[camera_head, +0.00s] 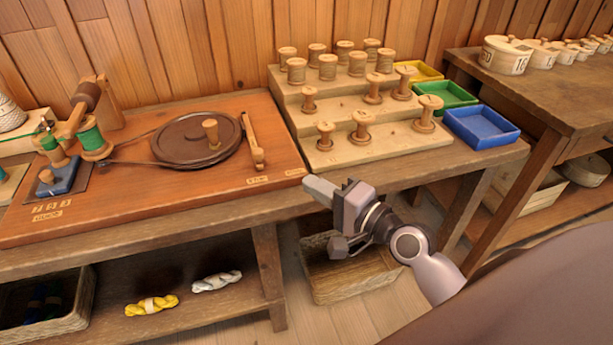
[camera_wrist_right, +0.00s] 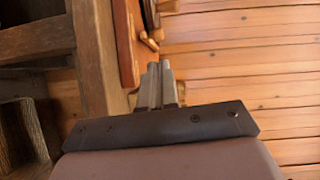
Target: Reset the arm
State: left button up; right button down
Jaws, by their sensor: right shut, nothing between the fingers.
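My right gripper (camera_head: 318,190) is shut and empty. In the head view it hangs in front of the workbench's front edge, below the stepped spool rack. Its shut fingers also show in the right wrist view (camera_wrist_right: 157,88), pointing toward the edge of the bench. The right arm comes in from the lower right. My left gripper is not in view.
The workbench carries a winding board (camera_head: 160,215) with a round wheel (camera_head: 185,140), a stepped rack (camera_head: 385,146) of spools, and yellow, green and blue (camera_head: 482,125) trays. A second table (camera_head: 540,84) stands right.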

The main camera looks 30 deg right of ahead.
jog(key=shift+s, duration=0.35)
dwell(0.3)
jog(key=s+a+f+n+g+h+p, duration=0.2)
jog(key=s+f+n+g+h+p, duration=0.2)
jog(key=s+f+n, duration=1.1)
jog(key=g+p, duration=0.1)
jog(key=p, duration=0.2)
jog(key=shift+s+a+f+n+g, duration=0.15)
jog(key=shift+s+a+n+g, duration=0.15)
jog(key=shift+s+a+g, duration=0.1)
jog(key=shift+d, duration=0.1)
